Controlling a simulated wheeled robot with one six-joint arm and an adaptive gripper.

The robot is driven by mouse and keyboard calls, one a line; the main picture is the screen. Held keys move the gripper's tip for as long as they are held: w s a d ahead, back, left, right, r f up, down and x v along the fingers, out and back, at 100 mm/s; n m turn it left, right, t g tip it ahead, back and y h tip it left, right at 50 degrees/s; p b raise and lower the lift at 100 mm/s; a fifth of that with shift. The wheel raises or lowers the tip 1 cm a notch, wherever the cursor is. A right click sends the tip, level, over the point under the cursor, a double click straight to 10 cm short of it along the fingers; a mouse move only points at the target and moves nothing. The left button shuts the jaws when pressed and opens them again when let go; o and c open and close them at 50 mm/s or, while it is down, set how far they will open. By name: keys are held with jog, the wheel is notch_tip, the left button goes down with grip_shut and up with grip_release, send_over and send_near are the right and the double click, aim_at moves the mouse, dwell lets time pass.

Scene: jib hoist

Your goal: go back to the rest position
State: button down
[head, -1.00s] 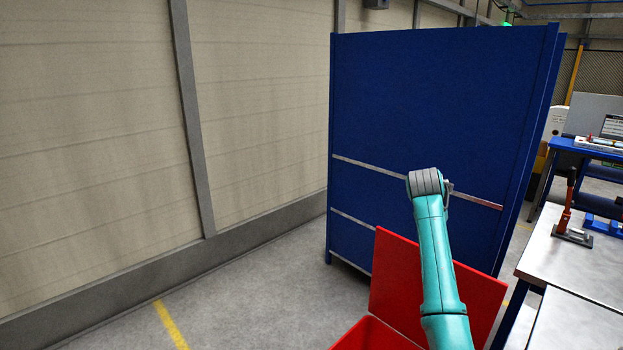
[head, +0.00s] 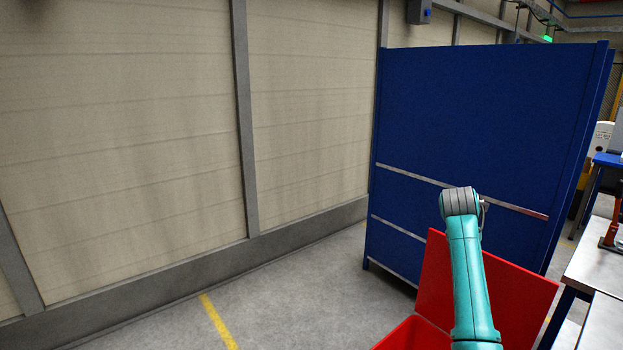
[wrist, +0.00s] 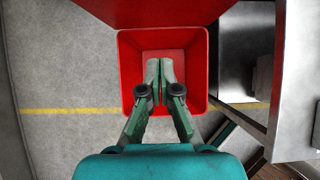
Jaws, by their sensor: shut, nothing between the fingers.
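My gripper (wrist: 159,82) shows in the wrist view with its two fingers together, shut and empty. It is above the open red bin (wrist: 127,68), whose floor looks bare where I can see it. In the head view my teal arm (head: 468,280) rises at the lower right in front of the red bin's raised lid (head: 515,290). The gripper itself is hidden in the head view.
A tall blue cabinet (head: 480,120) stands behind the bin. A metal-topped table (head: 597,265) is close on the right, also in the wrist view (wrist: 243,50). A beige panelled wall (head: 120,130) runs along the left. The grey floor (head: 290,290) there is clear.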

jog(key=s+a+f+m+t, duration=0.1)
jog(key=s+a+f+m, duration=0.15)
jog(key=f, duration=0.55)
jog(key=s+a+f+m+t, duration=0.1)
jog(key=s+a+f, duration=0.15)
jog(key=f, duration=0.55)
jog(key=s+a+f+m+t, duration=0.1)
jog(key=s+f, duration=0.2)
jog(key=f, duration=0.5)
jog(key=s+a+f+m+t+y, duration=0.1)
jog(key=s+a+f+m, duration=0.25)
jog(key=s+f, duration=0.5)
jog(key=s+a+f+m+t+y, duration=0.1)
jog(key=s+a+f+m+t, duration=0.3)
jog(key=s, duration=0.7)
jog(key=s+a+r+m+y, duration=0.1)
jog(key=s+a+m, duration=0.25)
jog(key=s, duration=0.75)
jog(key=s+a+r+m+y, duration=0.15)
jog(key=s+a, duration=0.25)
jog(key=s, duration=0.8)
jog(key=s+a+r+m+t, duration=0.1)
jog(key=s+r+m, duration=0.7)
jog(key=s+r, duration=0.8)
jog(key=shift+s+a+r+m+t+y, duration=0.25)
jog(key=shift+a+r+m+t+y, duration=0.1)
jog(key=shift+r+t, duration=0.4)
